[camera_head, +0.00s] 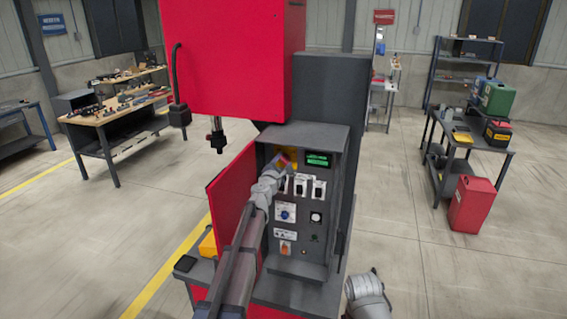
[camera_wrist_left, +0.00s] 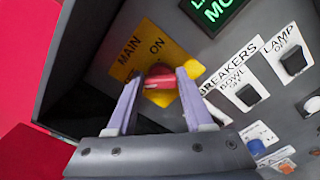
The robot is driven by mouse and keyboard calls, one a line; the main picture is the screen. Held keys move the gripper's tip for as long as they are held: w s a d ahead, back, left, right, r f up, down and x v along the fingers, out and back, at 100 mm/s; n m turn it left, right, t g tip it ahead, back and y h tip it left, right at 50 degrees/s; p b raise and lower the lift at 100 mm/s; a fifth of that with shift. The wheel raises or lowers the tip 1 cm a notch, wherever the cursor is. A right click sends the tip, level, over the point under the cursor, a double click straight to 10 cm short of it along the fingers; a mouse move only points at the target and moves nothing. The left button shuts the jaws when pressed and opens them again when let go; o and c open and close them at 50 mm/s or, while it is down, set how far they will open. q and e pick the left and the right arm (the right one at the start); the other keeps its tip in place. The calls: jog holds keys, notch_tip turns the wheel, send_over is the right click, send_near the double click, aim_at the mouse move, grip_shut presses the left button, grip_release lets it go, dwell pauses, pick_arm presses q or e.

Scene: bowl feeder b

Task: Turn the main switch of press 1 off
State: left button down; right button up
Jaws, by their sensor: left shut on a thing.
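The main switch (camera_wrist_left: 158,72) of the press is a red handle on a yellow plate marked MAIN and ON. It also shows in the head view as a small red and yellow patch (camera_head: 285,156) at the upper left of the control panel. My left gripper (camera_wrist_left: 160,80) has a finger on each side of the red handle and is shut on it. In the head view my left gripper (camera_head: 280,163) reaches into the open cabinet (camera_head: 325,225). The fingers hide part of the handle.
The red cabinet door (camera_head: 232,195) stands open just left of my left arm. Breaker switches (camera_head: 300,186), a blue knob (camera_head: 285,212) and a lit green display (camera_head: 318,159) are close by on the panel. The red press head (camera_head: 225,60) hangs above.

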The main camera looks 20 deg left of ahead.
pick_arm(q)
jog(key=shift+s, duration=0.1)
dwell(0.4)
jog(key=shift+c, duration=1.4)
grip_release()
jog(key=s, duration=0.7)
jog(key=shift+s+a, duration=0.15)
jog(key=shift+s, duration=0.2)
